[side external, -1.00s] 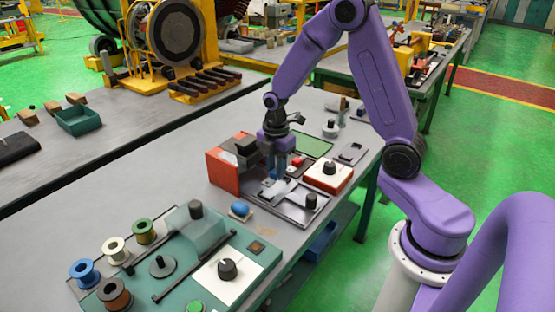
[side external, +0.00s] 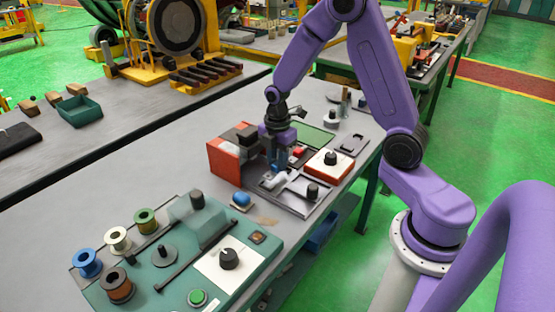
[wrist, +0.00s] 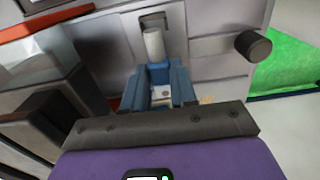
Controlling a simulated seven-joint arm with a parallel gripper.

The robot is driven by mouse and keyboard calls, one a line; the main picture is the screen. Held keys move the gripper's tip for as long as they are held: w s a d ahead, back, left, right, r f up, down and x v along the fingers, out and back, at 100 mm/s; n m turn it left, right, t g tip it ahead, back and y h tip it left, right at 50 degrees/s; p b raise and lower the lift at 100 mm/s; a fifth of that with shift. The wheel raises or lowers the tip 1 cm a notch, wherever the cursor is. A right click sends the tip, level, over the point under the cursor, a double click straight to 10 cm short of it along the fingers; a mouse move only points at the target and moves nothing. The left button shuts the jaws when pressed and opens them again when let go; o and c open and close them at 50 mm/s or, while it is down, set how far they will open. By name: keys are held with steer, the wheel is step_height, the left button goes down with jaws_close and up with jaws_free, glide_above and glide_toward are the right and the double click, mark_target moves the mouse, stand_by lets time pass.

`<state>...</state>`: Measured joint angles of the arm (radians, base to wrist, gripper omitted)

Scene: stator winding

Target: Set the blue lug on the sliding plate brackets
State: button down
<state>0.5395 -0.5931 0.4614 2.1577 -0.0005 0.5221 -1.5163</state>
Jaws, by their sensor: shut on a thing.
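My gripper (side external: 278,165) points down over the metal sliding plate (side external: 305,208) at the middle of the bench. In the wrist view its two blue fingers (wrist: 160,90) are close together, with a blue piece (wrist: 158,72) between them that appears to be the blue lug. A pale cylinder (wrist: 153,45) shows just beyond the fingertips; I cannot tell whether it touches the lug. The plate also shows in the wrist view (wrist: 205,48). The brackets cannot be made out clearly behind the fingers. Another small blue object (side external: 241,199) lies on the bench, left of the plate.
An orange-red box (side external: 222,160) stands close to the left of my gripper. A red-and-white box with a black knob (side external: 330,160) stands to the right. A black knob (side external: 312,190) rises from the plate. A green winding unit with spools (side external: 180,262) fills the front bench.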

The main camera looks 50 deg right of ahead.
steer(key=shift+f, duration=1.3)
stand_by(1.0)
steer(key=c, duration=0.6)
jaws_free()
steer(key=shift+r, duration=0.1)
steer(key=shift+r, duration=3.45)
steer(key=s+a+r+m, duration=0.1)
steer(key=s+a+r, duration=0.1)
steer(key=s, duration=0.6)
steer(key=s+a+r+m, duration=0.2)
steer(key=s+a, duration=0.3)
steer(key=s, duration=0.4)
steer(key=s+a+r+m, duration=0.2)
steer(key=s+a+r, duration=0.1)
steer(key=s, duration=0.6)
steer(key=shift+s+a+r, duration=0.1)
steer(key=shift+a+r, duration=0.15)
steer(key=shift+r, duration=0.05)
